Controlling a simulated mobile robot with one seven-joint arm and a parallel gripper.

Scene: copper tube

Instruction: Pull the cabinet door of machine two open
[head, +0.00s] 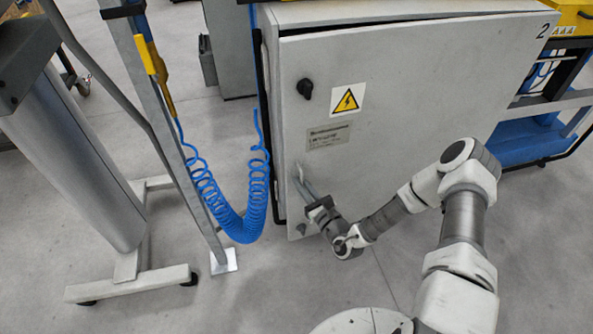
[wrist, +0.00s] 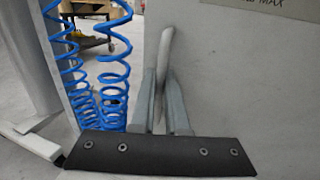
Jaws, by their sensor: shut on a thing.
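The grey cabinet door (head: 390,110) of the machine marked 2 fills the middle of the head view. It bears a black knob (head: 305,88), a yellow warning sign (head: 347,99) and a label plate. A dark line shows along its top edge; I cannot tell how far it stands open. My gripper (head: 306,187) is at the door's lower left. In the wrist view, my gripper's fingers (wrist: 161,82) are shut on the slim grey door handle (wrist: 165,45). The fingers hide the handle's lower part.
A blue coiled hose (head: 240,215) hangs just left of the door. A metal post (head: 185,150) with a foot plate and a wheeled stand (head: 130,285) stand farther left. Blue framework (head: 525,140) is at the right.

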